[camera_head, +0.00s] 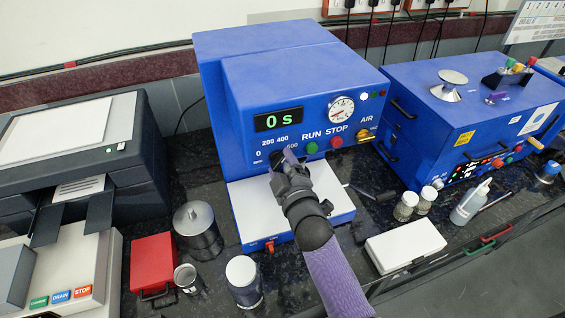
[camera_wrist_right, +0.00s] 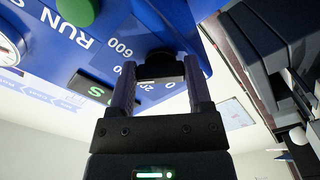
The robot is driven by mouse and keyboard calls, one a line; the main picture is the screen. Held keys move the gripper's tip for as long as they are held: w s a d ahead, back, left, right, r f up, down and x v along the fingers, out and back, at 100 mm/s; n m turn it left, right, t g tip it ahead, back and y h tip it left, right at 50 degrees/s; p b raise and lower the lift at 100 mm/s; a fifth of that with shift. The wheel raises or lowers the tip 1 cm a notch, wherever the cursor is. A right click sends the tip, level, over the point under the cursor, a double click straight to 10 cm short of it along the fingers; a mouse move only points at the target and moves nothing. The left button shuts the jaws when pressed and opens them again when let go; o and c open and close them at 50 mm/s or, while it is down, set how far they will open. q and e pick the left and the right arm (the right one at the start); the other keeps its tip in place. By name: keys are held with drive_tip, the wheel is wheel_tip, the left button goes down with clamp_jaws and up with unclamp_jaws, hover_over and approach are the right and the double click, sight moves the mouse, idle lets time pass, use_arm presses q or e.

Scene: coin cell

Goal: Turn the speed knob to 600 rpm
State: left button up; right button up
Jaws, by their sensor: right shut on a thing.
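The blue machine (camera_head: 290,72) stands at the back middle, its display (camera_head: 279,119) reading "0 S". Speed marks 0, 200, 400 and 600 sit below the display. My right gripper (camera_head: 286,160) reaches the front panel at these marks and covers most of the knob. In the right wrist view, the black speed knob (camera_wrist_right: 163,65) sits between the two fingers of my right gripper (camera_wrist_right: 160,72), which is shut on it. The marks 600 and 0 show beside the knob there. The knob's pointer cannot be made out. My left gripper is not in view.
Right of the knob are the green RUN button (camera_head: 311,148), the red STOP button (camera_head: 336,142) and a pressure gauge (camera_head: 341,109). A white tray (camera_head: 247,212) lies below the panel. Metal cans (camera_head: 197,232), a red box (camera_head: 152,262) and a white box (camera_head: 405,246) stand in front.

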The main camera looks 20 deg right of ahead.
drive_tip(key=m+p, duration=0.1)
drive_tip(key=m, duration=0.5)
drive_tip(key=shift+a+f, duration=0.1)
drive_tip(key=shift+f, duration=0.05)
drive_tip(key=shift+m, duration=0.3)
idle(0.4)
drive_tip(key=o, duration=1.3)
drive_tip(key=s+p, duration=0.1)
drive_tip(key=s, duration=0.9)
drive_tip(key=shift+d, duration=0.2)
